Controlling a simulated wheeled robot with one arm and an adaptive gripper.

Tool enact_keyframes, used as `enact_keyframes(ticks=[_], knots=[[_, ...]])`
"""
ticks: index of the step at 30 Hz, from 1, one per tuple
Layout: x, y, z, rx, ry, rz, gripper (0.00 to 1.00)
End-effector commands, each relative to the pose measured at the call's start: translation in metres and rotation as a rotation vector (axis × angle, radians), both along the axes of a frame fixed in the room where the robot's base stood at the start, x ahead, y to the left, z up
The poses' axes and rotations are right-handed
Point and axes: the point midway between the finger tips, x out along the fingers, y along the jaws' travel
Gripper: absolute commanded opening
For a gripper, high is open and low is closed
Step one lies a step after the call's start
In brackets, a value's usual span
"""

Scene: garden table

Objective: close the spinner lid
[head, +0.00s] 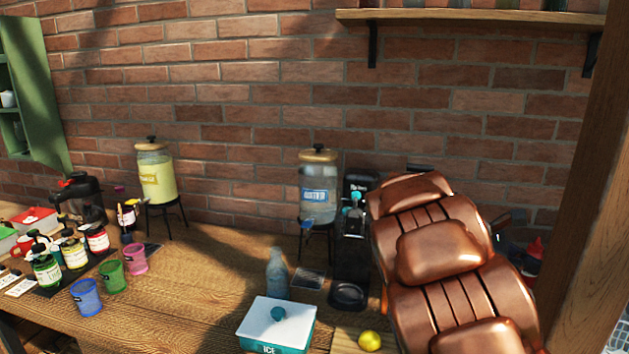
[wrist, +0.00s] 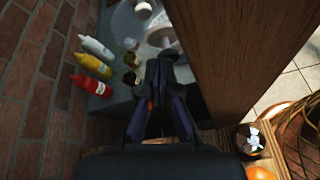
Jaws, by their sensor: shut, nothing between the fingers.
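No spinner lid can be made out for sure. In the wrist view, a pale round bowl-like thing (wrist: 150,22) sits on a grey surface at the top, partly hidden by my gripper and a wooden post; I cannot tell whether it is the spinner or how its lid stands. My gripper (wrist: 164,58) points toward it, shut and empty, close beside the post. In the head view my copper arm covers the right side and hides the gripper's fingers and most of what lies behind.
A wooden post (wrist: 235,60) stands right of my gripper. White (wrist: 96,47), yellow (wrist: 93,66) and red (wrist: 90,85) bottles stand left, near the brick wall. In the head view, an ice box (head: 277,325), a yellow ball-like fruit (head: 369,341) and dispensers stand on the wooden table (head: 205,275).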

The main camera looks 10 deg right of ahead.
Motion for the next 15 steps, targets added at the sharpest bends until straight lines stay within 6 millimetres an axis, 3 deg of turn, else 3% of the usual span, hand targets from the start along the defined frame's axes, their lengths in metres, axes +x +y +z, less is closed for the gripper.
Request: enact_keyframes(ticks=[1, 6, 8, 15], knots=[[-0.001, 0.007, -0.018, 0.021, -0.08, -0.021, 0.0], [-0.002, 0.035, -0.068, 0.091, -0.361, -0.138, 0.0], [-0.016, 0.049, -0.062, 0.119, -0.392, -0.165, 0.0], [-0.064, 0.113, -0.076, 0.264, -0.53, -0.296, 0.0]])
